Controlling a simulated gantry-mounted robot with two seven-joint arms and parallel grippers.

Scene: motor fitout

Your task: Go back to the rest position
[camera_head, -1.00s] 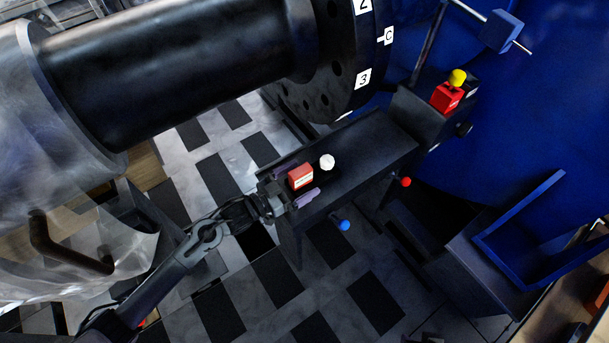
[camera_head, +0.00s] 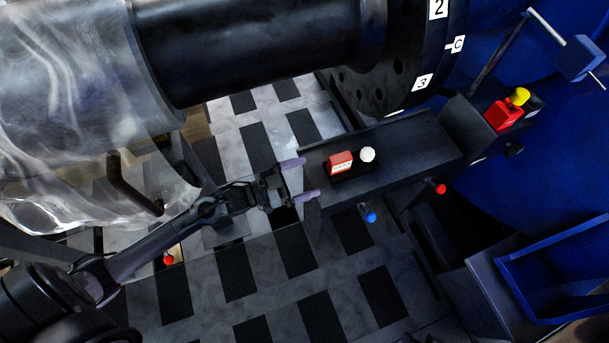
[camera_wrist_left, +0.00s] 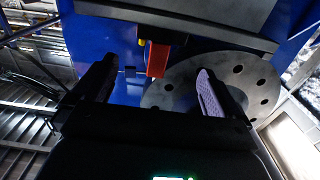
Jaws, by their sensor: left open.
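My left gripper (camera_head: 306,179) is open and empty in the head view, its two purple-grey fingers pointing right at the left end of a dark bench (camera_head: 415,148). A red block with a white label (camera_head: 341,162) stands on the bench just beyond the fingertips, apart from them. A white round knob (camera_head: 367,154) is right beside the block. In the left wrist view my open gripper (camera_wrist_left: 155,70) shows both fingers with nothing held between them; a red part (camera_wrist_left: 157,60) shows beyond. My right gripper is in neither view.
A large black shaft (camera_head: 250,50) with a numbered flange (camera_head: 422,60) hangs above the bench. A red box with a yellow knob (camera_head: 505,112) stands at the bench's far end. A blue tray frame (camera_head: 520,292) is at lower right. The checkered floor (camera_head: 240,272) looks clear.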

